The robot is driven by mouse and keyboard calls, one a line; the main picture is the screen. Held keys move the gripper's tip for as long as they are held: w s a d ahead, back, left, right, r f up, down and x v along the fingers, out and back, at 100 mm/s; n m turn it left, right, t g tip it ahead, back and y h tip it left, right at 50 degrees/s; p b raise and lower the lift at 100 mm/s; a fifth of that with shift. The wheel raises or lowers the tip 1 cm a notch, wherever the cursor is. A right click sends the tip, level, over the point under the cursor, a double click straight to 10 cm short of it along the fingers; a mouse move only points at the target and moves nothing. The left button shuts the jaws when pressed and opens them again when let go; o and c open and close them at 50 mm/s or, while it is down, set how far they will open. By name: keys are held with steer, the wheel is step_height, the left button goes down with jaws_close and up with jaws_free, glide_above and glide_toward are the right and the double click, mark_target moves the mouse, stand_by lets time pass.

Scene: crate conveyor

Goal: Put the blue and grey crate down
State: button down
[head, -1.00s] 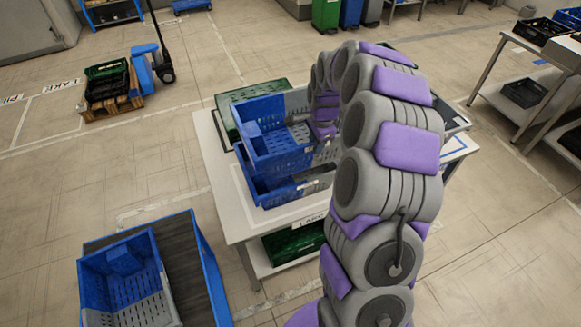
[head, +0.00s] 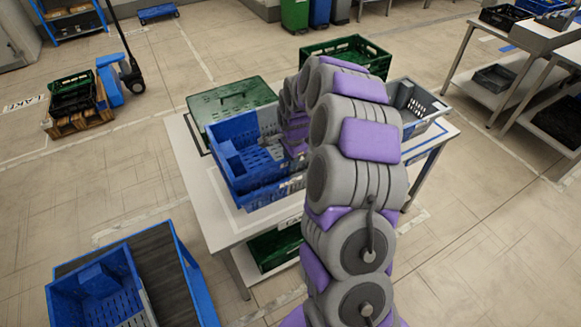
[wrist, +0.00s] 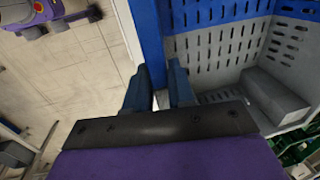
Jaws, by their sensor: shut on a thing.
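The blue and grey crate (head: 232,165) is over the left part of the white table (head: 205,205), its upper side open. In the wrist view my gripper (wrist: 160,78) is shut on the crate's blue wall (wrist: 147,28), with a finger on each side. The crate's slotted inside shows to the right. In the head view another blue crate (head: 268,197) is directly under the held one. I cannot tell whether the two touch. My arm hides the right part of the held crate and most of my gripper there.
A green crate (head: 232,103) lies behind the held crate, and a grey crate (head: 418,103) is at the table's right. Another green crate (head: 347,48) stands at the back. A similar blue and grey crate (head: 85,300) sits on the dark conveyor (head: 172,265) at lower left.

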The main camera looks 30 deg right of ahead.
steer(key=shift+a+f, duration=0.55)
steer(key=shift+a, duration=0.2)
steer(key=f, duration=0.2)
steer(key=shift+d+f, duration=0.3)
steer(key=shift+f, duration=0.05)
steer(key=shift+d, duration=0.5)
steer(key=c, duration=1.4)
jaws_free()
steer(key=shift+d, duration=0.1)
steer(key=o, duration=0.3)
steer(key=shift+a, duration=0.4)
steer(key=shift+o, duration=0.6)
steer(key=shift+a, duration=0.35)
steer(key=shift+r, duration=0.15)
